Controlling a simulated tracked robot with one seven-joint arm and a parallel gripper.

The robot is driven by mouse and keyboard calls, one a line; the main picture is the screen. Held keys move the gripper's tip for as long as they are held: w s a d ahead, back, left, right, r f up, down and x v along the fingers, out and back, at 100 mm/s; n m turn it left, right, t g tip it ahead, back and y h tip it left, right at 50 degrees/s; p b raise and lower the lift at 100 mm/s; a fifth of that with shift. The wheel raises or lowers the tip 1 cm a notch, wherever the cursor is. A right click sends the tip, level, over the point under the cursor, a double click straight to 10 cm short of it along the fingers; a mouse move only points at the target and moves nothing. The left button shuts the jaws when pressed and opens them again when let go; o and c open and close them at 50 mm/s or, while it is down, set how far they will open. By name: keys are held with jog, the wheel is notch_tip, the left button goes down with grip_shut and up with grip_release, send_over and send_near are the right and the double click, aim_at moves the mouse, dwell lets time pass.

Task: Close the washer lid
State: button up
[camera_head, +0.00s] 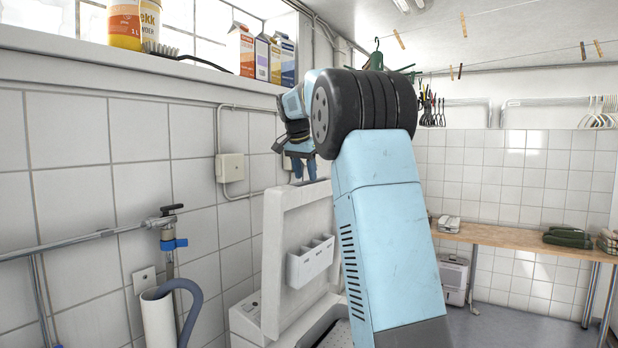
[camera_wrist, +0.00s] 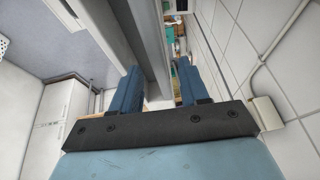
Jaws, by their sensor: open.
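The washer (camera_head: 245,322) stands at the lower middle of the head view, with its white lid (camera_head: 283,225) raised nearly upright. A white box (camera_head: 310,262) sits on the lid's inner face. My gripper (camera_head: 303,172) is open at the lid's top edge, its blue fingers pointing down. In the wrist view my gripper (camera_wrist: 157,82) has the grey-white lid edge (camera_wrist: 152,45) running between its two fingers. I cannot tell whether either finger touches the lid. My arm hides the right part of the washer.
A tiled wall with a junction box (camera_head: 230,168) is close behind the lid. A shelf above holds cartons (camera_head: 241,50) and a yellow tub (camera_head: 133,25). A pipe with a blue valve (camera_head: 173,244) is at left. A wooden table (camera_head: 500,236) stands at right, beyond open floor.

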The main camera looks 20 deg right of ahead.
jog(key=shift+x, duration=0.85)
grip_shut()
